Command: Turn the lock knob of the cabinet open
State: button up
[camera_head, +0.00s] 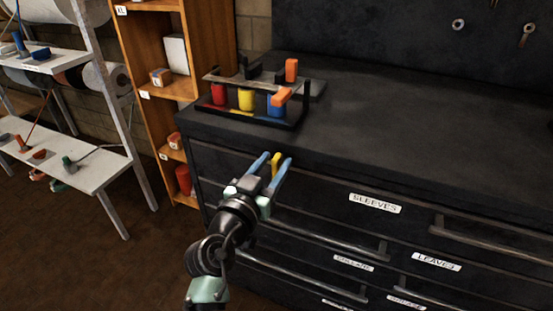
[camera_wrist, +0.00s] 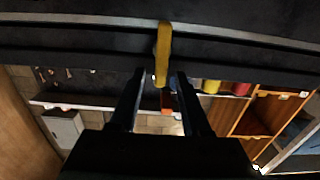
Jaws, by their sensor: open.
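The dark cabinet (camera_head: 330,190) stands ahead with several labelled drawers. Its lock knob is a yellow bar (camera_head: 279,163) at the upper left of the front; it also shows in the wrist view (camera_wrist: 163,48), slightly tilted and long. My gripper (camera_head: 276,157) is open, with its two blue fingers pointing at the cabinet front, one on each side of the yellow knob. In the wrist view the fingertips (camera_wrist: 160,73) flank the knob's lower end, with gaps visible. I cannot tell whether either finger touches it.
A rack (camera_head: 297,117) with red, yellow, blue and orange pieces stands on the cabinet top (camera_head: 400,125). Drawer handles (camera_head: 330,242) stick out below and right of my gripper. A wooden shelf (camera_head: 150,50) and a white rack (camera_head: 95,180) stand at left.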

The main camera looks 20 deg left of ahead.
jog(key=shift+w, duration=0.9)
grip_shut()
